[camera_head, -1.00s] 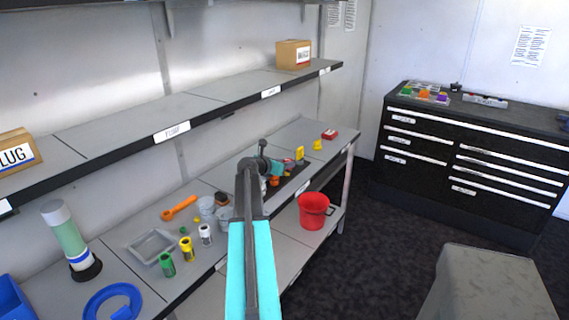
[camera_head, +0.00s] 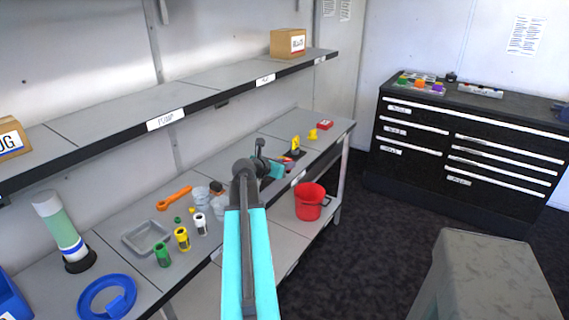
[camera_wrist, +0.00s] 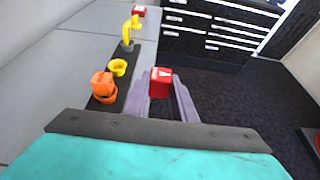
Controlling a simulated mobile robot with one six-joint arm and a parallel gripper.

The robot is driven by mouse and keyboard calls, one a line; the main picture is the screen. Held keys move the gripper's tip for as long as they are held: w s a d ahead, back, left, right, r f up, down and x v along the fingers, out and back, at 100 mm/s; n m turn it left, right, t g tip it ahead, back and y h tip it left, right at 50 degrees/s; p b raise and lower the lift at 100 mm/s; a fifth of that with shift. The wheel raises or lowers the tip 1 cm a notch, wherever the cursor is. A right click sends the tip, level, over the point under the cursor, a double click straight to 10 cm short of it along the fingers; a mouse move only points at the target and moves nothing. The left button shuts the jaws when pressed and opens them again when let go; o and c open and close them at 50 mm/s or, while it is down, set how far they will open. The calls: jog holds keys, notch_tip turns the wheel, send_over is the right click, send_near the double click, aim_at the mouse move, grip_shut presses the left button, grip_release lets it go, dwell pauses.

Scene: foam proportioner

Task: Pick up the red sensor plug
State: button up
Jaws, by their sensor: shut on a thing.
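In the wrist view my gripper (camera_wrist: 160,95) has purple fingers shut on the red sensor plug (camera_wrist: 160,79), a small red block with a white mark on its face. The plug is held at the fingertips, just right of a dark strip on the bench. In the head view my gripper (camera_head: 278,169) is over the far part of the bench, and the plug is too small and covered to make out clearly.
An orange plug (camera_wrist: 103,84), a yellow ring (camera_wrist: 117,67) and a yellow fitting (camera_wrist: 129,34) stand along the dark strip left of my gripper. A red bucket (camera_head: 309,202) is on the lower shelf. Green and yellow cylinders (camera_head: 182,239) stand nearer on the bench.

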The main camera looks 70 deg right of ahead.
jog(key=shift+a+r, duration=0.1)
dwell(0.7)
notch_tip(320, 180, up, 5)
jog(key=p, duration=0.4)
jog(key=shift+p, duration=0.4)
jog(key=shift+a+f, duration=0.1)
jog(key=shift+f, duration=0.1)
